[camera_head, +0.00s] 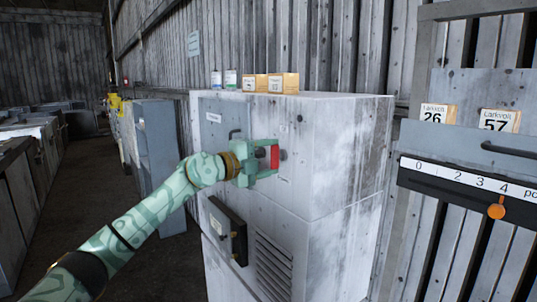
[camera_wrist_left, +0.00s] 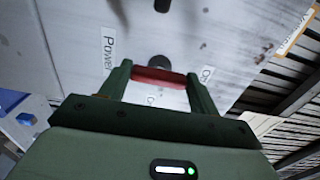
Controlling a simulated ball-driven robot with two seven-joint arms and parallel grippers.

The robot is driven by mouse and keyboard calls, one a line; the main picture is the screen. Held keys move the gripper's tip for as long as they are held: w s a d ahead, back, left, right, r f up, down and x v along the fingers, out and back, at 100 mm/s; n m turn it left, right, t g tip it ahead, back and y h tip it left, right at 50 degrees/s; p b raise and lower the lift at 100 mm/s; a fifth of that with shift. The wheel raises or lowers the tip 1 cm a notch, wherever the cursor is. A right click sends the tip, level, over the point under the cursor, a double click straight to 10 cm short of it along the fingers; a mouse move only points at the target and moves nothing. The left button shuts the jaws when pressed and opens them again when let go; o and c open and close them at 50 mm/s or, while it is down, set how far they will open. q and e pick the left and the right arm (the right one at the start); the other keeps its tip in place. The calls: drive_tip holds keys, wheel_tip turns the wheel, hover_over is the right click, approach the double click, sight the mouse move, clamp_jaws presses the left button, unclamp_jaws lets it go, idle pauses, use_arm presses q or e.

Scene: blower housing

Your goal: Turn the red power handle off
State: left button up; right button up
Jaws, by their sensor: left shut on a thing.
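The red power handle (camera_head: 275,157) is on the front face of the tall grey-white cabinet (camera_head: 345,150), near its right edge. My left gripper (camera_head: 266,158) is at the handle, its fingers shut on it. In the left wrist view the red handle (camera_wrist_left: 159,77) lies crosswise between the two green fingertips (camera_wrist_left: 160,80). A dark round hub (camera_wrist_left: 158,62) shows just beyond it. A label reading "Power" (camera_wrist_left: 108,48) is to its left, and partly hidden labels are beside and below it. My right gripper is not in view.
Small cans (camera_head: 230,79) and orange-white boxes (camera_head: 283,83) stand on the cabinet top. A dark box (camera_head: 228,230) and a louvred vent (camera_head: 272,265) are lower on its front. A numbered panel with an orange knob (camera_head: 496,211) is at right.

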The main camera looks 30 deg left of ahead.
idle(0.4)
use_arm(q)
drive_tip(key=o, duration=1)
drive_tip(key=shift+a, duration=0.1)
drive_tip(key=b+v, duration=1.4)
drive_tip(key=v, duration=0.2)
drive_tip(key=shift+s, duration=0.1)
drive_tip(key=shift+f, duration=0.1)
